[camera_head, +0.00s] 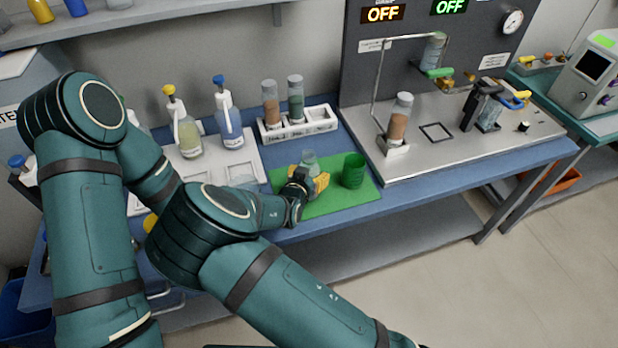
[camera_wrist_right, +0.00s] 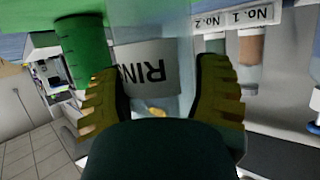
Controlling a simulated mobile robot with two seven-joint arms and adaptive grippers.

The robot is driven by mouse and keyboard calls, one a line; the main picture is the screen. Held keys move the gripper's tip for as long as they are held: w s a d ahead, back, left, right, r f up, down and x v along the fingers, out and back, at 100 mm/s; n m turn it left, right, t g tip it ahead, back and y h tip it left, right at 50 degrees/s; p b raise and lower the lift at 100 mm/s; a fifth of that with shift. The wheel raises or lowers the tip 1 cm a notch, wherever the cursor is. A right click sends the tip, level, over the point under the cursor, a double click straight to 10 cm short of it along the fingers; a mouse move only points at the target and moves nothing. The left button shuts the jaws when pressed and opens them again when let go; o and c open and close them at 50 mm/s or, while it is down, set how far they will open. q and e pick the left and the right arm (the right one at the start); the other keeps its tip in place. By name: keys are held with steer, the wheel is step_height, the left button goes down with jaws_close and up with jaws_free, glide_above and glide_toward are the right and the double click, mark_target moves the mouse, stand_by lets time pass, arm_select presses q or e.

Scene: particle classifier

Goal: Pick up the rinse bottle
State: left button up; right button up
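The rinse bottle (camera_head: 310,158) is clear and stands at the back of the green mat (camera_head: 345,205), partly hidden behind my right gripper. In the right wrist view the bottle (camera_wrist_right: 150,75) shows a white label with letters starting "RIN", turned upside down. My right gripper (camera_head: 318,182) is low over the mat at the bottle. In the right wrist view its yellow fingers (camera_wrist_right: 158,85) are spread wide, one on each side of the bottle. Whether they touch it I cannot tell. My left gripper is hidden behind my right arm.
A green beaker (camera_head: 353,170) stands close to the right of the bottle. A white rack (camera_head: 298,124) with two vials is behind. Two wash bottles (camera_head: 187,128) stand behind left. A steel apparatus plate (camera_head: 470,120) lies to the right.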

mark_target(309, 157)
steer(key=c, duration=0.5)
steer(key=shift+r, duration=0.25)
steer(key=shift+r+p, duration=0.7)
steer(key=shift+r, duration=3.95)
steer(key=shift+r, duration=0.1)
